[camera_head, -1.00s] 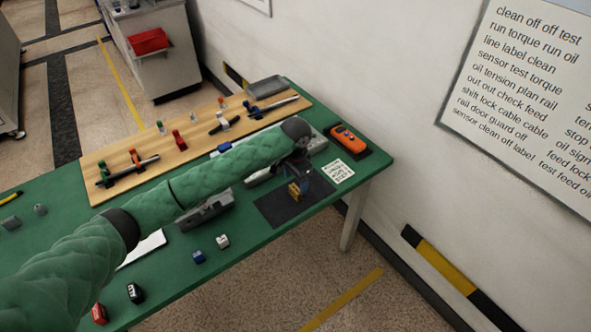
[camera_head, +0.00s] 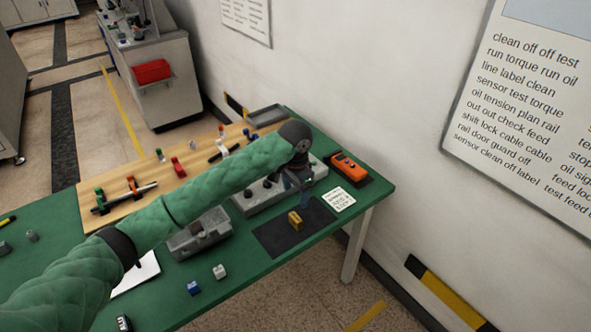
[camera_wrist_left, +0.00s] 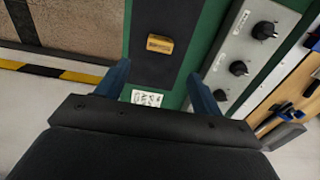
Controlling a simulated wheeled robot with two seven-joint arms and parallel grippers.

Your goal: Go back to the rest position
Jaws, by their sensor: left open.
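My left arm, in a green padded sleeve, reaches from the lower left across the green table (camera_head: 262,306) in the head view. My left gripper (camera_head: 303,196) points down near the dark mat (camera_head: 270,240). In the left wrist view my left gripper (camera_wrist_left: 158,88) is open, its two blue fingers wide apart with nothing between them. A yellow-brown block (camera_head: 295,220) lies on the mat, apart from the fingers. The block also shows in the left wrist view (camera_wrist_left: 160,44), beyond the fingertips. My right gripper is in no view.
A grey box with black knobs (camera_head: 243,204) stands behind the mat. An orange device (camera_head: 348,166) and a printed white card (camera_head: 339,199) lie to the right. A wooden board (camera_head: 100,175) holds several small parts. Small blue (camera_head: 193,288) and white (camera_head: 219,271) blocks lie in front.

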